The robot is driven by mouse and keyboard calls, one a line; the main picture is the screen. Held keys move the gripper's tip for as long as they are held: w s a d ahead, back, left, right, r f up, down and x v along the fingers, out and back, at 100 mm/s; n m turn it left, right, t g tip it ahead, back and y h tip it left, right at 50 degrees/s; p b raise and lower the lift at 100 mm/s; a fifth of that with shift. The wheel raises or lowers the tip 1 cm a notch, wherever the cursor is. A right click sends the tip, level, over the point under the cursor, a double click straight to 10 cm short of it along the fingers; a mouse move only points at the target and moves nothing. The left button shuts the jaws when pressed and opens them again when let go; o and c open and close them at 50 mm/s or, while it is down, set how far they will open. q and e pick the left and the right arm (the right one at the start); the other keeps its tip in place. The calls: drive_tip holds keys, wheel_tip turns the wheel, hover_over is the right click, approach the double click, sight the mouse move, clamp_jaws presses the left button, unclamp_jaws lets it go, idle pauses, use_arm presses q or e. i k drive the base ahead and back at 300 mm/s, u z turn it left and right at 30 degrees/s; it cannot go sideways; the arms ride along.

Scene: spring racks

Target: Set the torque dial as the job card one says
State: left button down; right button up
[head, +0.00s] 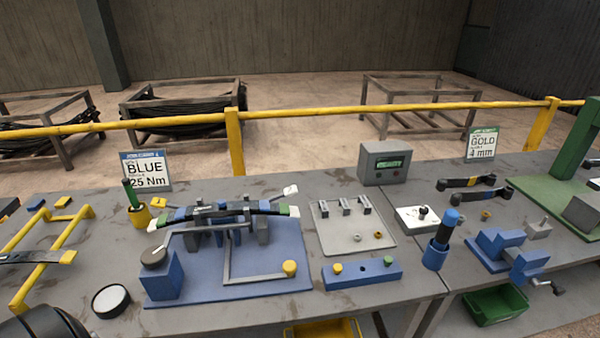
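A dark round dial (153,256) sits on top of a blue block at the left end of the blue fixture plate (260,272); its setting is too small to read. A card with a blue header (146,170) stands at the back left and reads "BLUE" and "25 Nm". A card with a green header (481,144) stands at the back right and reads "GOLD" and "4 mm". Their small header text is not legible, so I cannot tell which is card one. Neither of my grippers shows.
A leaf-spring bundle (225,210) lies across the fixture. A grey box with a green display (384,164) stands behind a grey plate (352,229). A dark-rimmed white disc (111,300) lies front left. A blue vise (508,251) stands right. A yellow rail (310,111) runs behind.

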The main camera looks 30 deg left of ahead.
sight(422, 210)
drive_tip(key=u, duration=0.45)
drive_tip(key=k, duration=0.6)
drive_tip(key=u, duration=1)
drive_tip(key=k, duration=0.75)
drive_tip(key=u, duration=0.45)
drive_tip(key=i, duration=1.25)
drive_tip(key=z, duration=2.65)
